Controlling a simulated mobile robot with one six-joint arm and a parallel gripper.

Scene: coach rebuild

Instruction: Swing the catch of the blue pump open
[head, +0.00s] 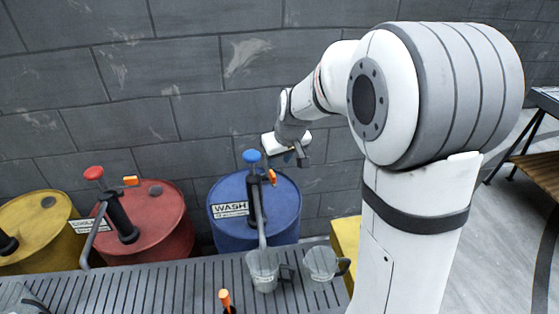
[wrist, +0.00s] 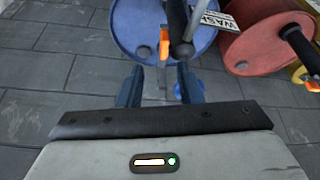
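The blue pump stands on a blue drum (head: 226,236) labelled WASH. Its dark body (head: 255,192) carries a blue knob (head: 252,157) on top and an orange catch (head: 271,177) on its right side. In the wrist view the orange catch (wrist: 164,47) lies just past my fingertips, roughly in line with the gap between them, with the dark pump body (wrist: 177,20) beside it. My gripper (wrist: 160,78) is open and empty, its two blue fingers apart. In the head view my gripper (head: 300,156) hangs to the right of the pump head. Contact with the catch is not visible.
A red drum (head: 160,222) and a yellow drum (head: 38,222) with pumps stand to the left. A slatted bench (head: 150,290) in front bears two grey mugs (head: 263,270) (head: 321,263) and another orange-topped item (head: 225,299). A block wall rises behind.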

